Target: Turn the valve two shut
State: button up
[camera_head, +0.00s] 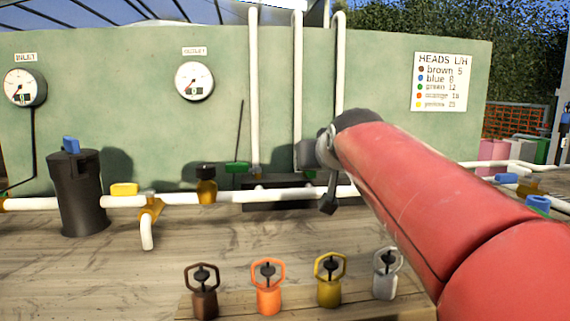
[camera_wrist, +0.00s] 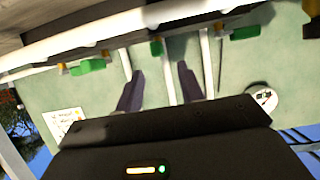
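No valve in view carries a readable number, so I cannot tell which is valve two. A green lever (camera_head: 237,167) sits on the white pipe beside a brass fitting. In the upside-down wrist view this lever (camera_wrist: 245,33) is at upper right, a second green lever (camera_wrist: 155,47) is at the middle, and a third (camera_wrist: 85,67) at left. My gripper (camera_wrist: 160,90) is open, its two dark fingers apart and empty, with the green board behind. The fingers touch no lever that I can see. In the head view my red arm hides the pipe's right stretch.
A yellow-handled valve (camera_head: 124,189) and a black canister (camera_head: 77,192) stand at left. Two gauges, inlet (camera_head: 25,87) and outlet (camera_head: 194,80), hang on the board. Several sprinkler heads (camera_head: 268,287) stand in front. White risers (camera_head: 298,90) climb the board near my gripper.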

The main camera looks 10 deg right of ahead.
jog(key=x, duration=0.6)
jog(key=shift+w+d+f+p, duration=0.1)
jog(key=shift+w+f+p, duration=0.05)
jog(key=shift+p, duration=0.2)
grip_shut()
